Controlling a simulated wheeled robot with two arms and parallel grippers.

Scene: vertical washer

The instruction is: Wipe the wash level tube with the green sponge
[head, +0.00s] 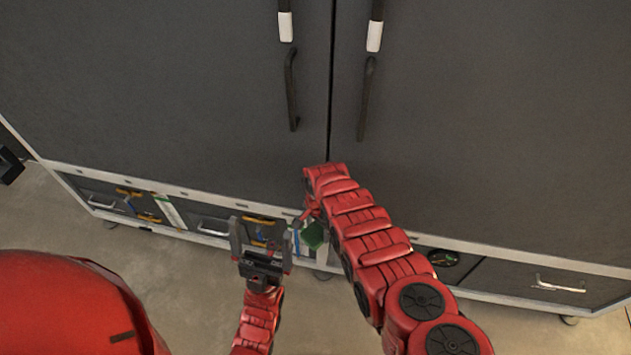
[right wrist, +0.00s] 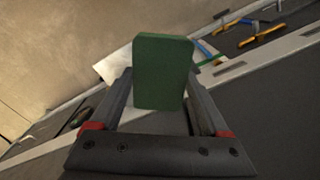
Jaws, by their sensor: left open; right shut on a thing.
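The green sponge (head: 313,236) is a flat block by the lower edge of the dark cabinet (head: 210,90), partly hidden by my right arm. In the right wrist view, the sponge (right wrist: 163,72) stands upright between the fingers of my right gripper (right wrist: 158,88), which is shut on it. A pale panel (right wrist: 117,66) shows behind the sponge, with a thin blue and green strip (right wrist: 208,52) beside it. I cannot tell whether either is the wash level tube, or whether the sponge touches anything. My left gripper (head: 263,229) is open and empty, left of the sponge.
Two tall dark doors with black handles (head: 291,92) fill the upper view. Below runs a pale metal rail (head: 500,262) with recessed bays holding yellow-handled tools (head: 150,218). A drawer with a handle (head: 558,285) is at right. Bare concrete floor (head: 190,270) lies in front.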

